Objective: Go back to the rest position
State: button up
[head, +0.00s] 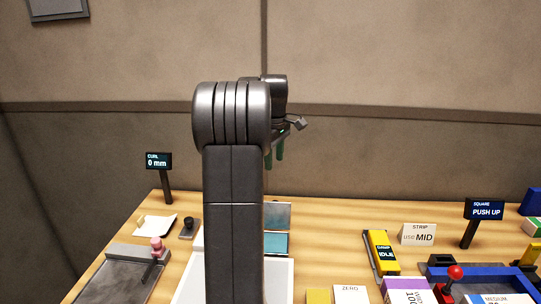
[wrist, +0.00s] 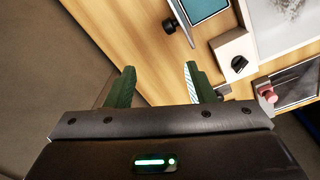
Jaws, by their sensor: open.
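My gripper (wrist: 157,88) is open, with its two green fingers apart and nothing between them in the wrist view. In the head view my gripper (head: 274,155) hangs in the air above the back of the wooden table (head: 330,225), partly hidden behind my own grey arm. The fingertips point down and are clear of everything on the table.
A "CURL 0 mm" sign (head: 159,161) stands at the back left and a "PUSH UP" sign (head: 484,210) at the right. A yellow clamp device (head: 381,250), a "STRIP USE MID" card (head: 418,234) and several boxes sit right of my arm. The back middle is fairly clear.

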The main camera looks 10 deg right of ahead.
notch_tip(320, 180, down, 12)
jog(key=p, duration=0.1)
jog(key=shift+w+d+r, duration=0.25)
jog(key=shift+w, duration=0.15)
jog(key=shift+r, duration=0.1)
